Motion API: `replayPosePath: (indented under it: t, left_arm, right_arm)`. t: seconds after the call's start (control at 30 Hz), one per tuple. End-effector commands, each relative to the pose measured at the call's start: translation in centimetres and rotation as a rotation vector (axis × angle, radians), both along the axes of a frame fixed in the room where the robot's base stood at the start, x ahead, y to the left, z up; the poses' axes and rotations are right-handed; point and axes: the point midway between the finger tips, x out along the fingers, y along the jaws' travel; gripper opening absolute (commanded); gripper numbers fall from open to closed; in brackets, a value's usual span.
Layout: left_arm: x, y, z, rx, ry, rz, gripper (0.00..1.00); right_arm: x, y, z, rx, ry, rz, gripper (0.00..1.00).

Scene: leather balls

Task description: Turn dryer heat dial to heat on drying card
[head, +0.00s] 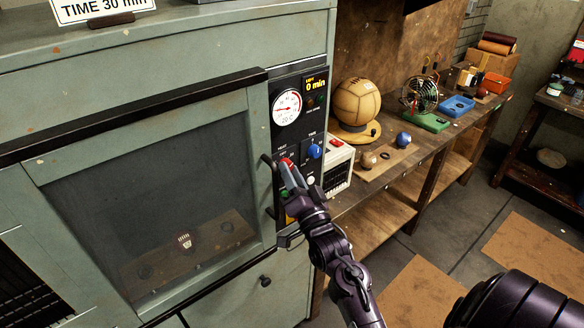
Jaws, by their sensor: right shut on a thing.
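The dryer (190,45) is a worn green cabinet with a dark control panel on its right front edge. The heat dial (287,161) is a red knob at the panel's left, under the label HEAT. My right gripper (290,171) is shut on the heat dial and hides most of it, so its setting cannot be read. The blue time dial (315,151) is beside it on the right. The drying card (101,9) on top shows "TIME 30 min"; its upper part is cut off. My left gripper is not in view.
A round gauge (286,107) reads about 20°C, and the display (316,85) shows 0 min. The dryer's glass door (150,180) is shut, with its handle close to my gripper. A bench (440,150) with a leather ball (356,102) stands to the right.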

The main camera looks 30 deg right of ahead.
Motion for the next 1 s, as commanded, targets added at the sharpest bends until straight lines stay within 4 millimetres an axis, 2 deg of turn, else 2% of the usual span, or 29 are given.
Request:
replayPosePath:
  t: [0.3,0.83,0.87,1.0]
  left_arm:
    - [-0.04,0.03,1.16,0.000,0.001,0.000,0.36]
    - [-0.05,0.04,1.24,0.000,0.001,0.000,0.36]
    - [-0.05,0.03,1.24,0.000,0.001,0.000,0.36]
    - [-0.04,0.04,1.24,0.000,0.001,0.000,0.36]
  right_arm:
    - [0.00,0.06,0.30,0.115,0.005,-0.001,0.05]
    - [0.00,0.06,0.24,0.134,0.007,-0.001,0.05]
    - [0.00,0.05,0.24,0.134,0.007,-0.001,0.30]
    - [-0.01,0.07,0.20,0.134,0.007,0.000,0.49]
